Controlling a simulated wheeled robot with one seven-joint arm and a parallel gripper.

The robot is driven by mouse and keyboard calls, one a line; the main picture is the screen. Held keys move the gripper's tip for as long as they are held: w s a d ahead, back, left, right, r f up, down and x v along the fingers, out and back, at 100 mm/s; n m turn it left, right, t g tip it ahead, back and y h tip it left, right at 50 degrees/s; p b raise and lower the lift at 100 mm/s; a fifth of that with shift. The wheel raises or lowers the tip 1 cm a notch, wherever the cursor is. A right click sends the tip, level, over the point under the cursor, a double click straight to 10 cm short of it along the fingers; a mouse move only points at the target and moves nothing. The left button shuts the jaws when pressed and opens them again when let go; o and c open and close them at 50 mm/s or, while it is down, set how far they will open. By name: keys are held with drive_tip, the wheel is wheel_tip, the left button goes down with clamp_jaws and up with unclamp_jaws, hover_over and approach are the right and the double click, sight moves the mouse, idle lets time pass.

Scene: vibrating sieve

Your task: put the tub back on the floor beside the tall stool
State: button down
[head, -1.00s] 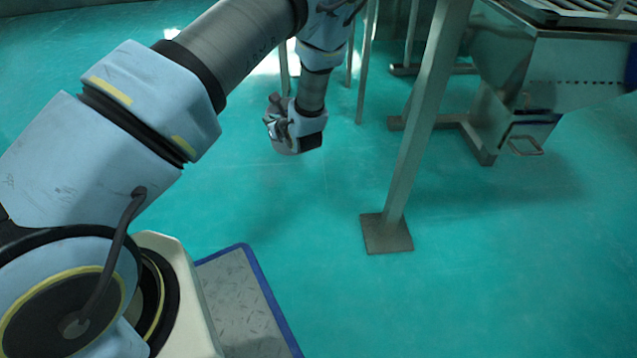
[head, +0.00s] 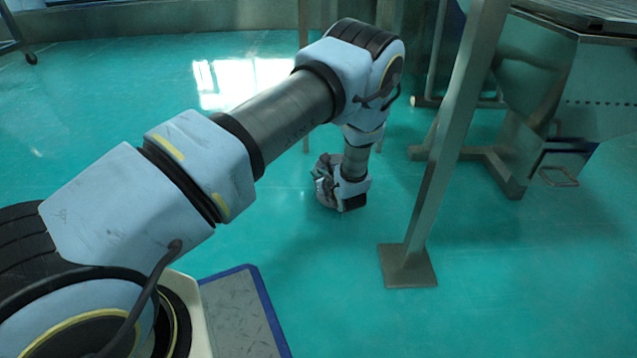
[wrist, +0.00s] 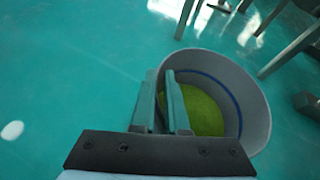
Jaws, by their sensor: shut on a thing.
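The tub (wrist: 255,110) is a round grey container with a blue line inside its wall and green material or a green bottom within. It is in the wrist view, right of centre. My gripper (wrist: 160,85) is shut on its near-left rim, one finger inside the wall and one outside. The head view shows my gripper (head: 328,188) low above the floor, left of a steel post, but I cannot make out the tub there. Whether the tub touches the floor is unclear. Thin legs (head: 304,85) behind my arm may be the tall stool's; its seat is hidden.
The steel post (head: 440,160) with its square foot plate stands right of my gripper. The sieve machine (head: 590,95) and its base frame stand farther right. Leg-like bars (wrist: 290,45) show beyond the tub in the wrist view. Green floor (wrist: 70,80) is clear to the left.

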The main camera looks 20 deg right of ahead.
drive_tip(key=shift+f, duration=0.75)
drive_tip(key=c, duration=0.9)
unclamp_jaws()
drive_tip(key=p+v, duration=0.5)
drive_tip(key=v, duration=0.7)
